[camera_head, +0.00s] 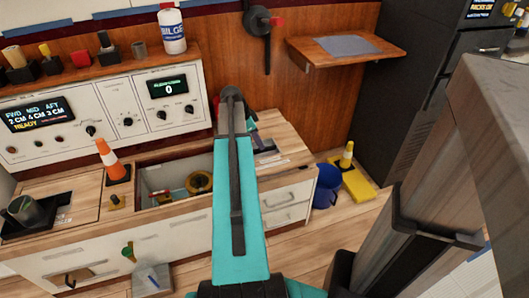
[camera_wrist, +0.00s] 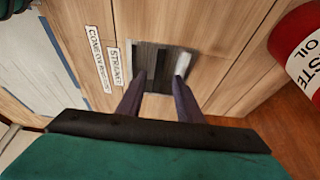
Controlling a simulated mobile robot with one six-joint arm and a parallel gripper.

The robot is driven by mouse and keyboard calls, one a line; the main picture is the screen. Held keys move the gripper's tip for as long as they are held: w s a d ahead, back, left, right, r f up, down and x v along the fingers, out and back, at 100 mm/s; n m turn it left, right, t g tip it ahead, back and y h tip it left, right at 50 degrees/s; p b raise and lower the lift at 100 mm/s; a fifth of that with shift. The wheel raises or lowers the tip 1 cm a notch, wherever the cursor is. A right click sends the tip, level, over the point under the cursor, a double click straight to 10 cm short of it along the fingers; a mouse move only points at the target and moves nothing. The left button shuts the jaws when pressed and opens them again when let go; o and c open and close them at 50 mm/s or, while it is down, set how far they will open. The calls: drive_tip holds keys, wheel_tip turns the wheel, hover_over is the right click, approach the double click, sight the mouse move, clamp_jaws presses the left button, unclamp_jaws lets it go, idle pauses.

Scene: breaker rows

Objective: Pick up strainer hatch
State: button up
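My gripper (camera_wrist: 159,77) is open. Its two purple fingers point at the dark part, one toward each side, with nothing seen held between them. Whether the tips touch it I cannot tell. A pale block or bright patch lies by the right fingertip. In the head view my teal arm hides most of the hatch area and the fingers.
A red waste oil container (camera_wrist: 303,55) stands close on the right in the wrist view. In the head view, an open bay (camera_head: 148,180), an orange cone (camera_head: 112,160) and a control panel (camera_head: 165,95) are left of my arm. A blue bucket (camera_head: 327,185) stands right.

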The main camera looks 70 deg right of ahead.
sight(264, 151)
drive_tip(key=shift+b+x, duration=0.6)
drive_tip(key=shift+x, duration=1.8)
drive_tip(key=shift+a+f, duration=0.1)
drive_tip(key=shift+f, duration=0.15)
clamp_jaws()
drive_tip(key=shift+r, duration=0.1)
idle(0.5)
